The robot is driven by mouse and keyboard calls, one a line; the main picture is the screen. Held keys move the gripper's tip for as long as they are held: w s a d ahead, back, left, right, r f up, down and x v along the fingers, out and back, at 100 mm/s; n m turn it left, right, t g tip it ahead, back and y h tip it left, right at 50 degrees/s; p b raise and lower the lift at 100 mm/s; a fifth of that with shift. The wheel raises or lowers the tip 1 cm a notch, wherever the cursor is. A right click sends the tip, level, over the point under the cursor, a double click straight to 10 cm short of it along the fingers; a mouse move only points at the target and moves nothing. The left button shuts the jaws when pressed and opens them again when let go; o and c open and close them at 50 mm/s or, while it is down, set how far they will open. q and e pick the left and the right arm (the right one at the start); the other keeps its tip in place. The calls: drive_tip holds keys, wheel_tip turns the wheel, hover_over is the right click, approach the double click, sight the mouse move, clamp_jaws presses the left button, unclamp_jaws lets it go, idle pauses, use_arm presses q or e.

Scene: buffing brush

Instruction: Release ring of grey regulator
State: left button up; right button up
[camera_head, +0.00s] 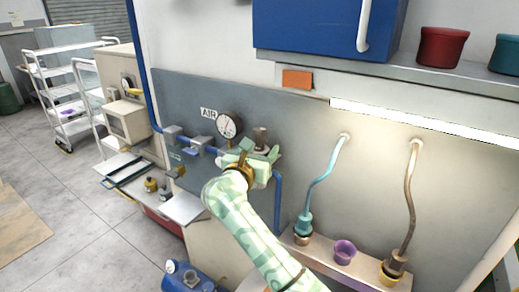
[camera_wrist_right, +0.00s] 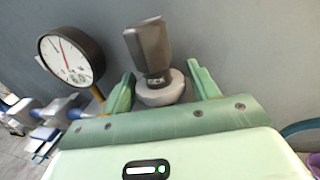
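The grey regulator (camera_head: 260,136) is on the wall panel just right of the pressure gauge (camera_head: 228,125). In the right wrist view its dark grey-brown knob (camera_wrist_right: 149,45) stands over a pale ring or collar (camera_wrist_right: 161,90). My right gripper (camera_head: 259,151) is at the regulator, and its open fingers also show in the wrist view (camera_wrist_right: 162,72). One finger is on each side of the pale collar, with visible gaps. The regulator's lower body is hidden behind my gripper. My left gripper is not in view.
A blue pipe with valves (camera_head: 196,146) runs along the panel left of the gauge. A shelf with hose fittings and a purple cup (camera_head: 344,252) is at lower right. A blue cabinet (camera_head: 330,28) hangs above. A blue machine (camera_head: 187,279) sits below.

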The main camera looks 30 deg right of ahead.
drive_tip(key=c, duration=1)
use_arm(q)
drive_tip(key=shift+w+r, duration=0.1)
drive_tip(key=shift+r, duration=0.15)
use_arm(e)
drive_tip(key=shift+r, duration=0.95)
drive_tip(key=o, duration=1.4)
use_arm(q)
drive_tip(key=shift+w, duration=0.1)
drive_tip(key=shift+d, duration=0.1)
use_arm(e)
drive_tip(key=shift+f, duration=0.1)
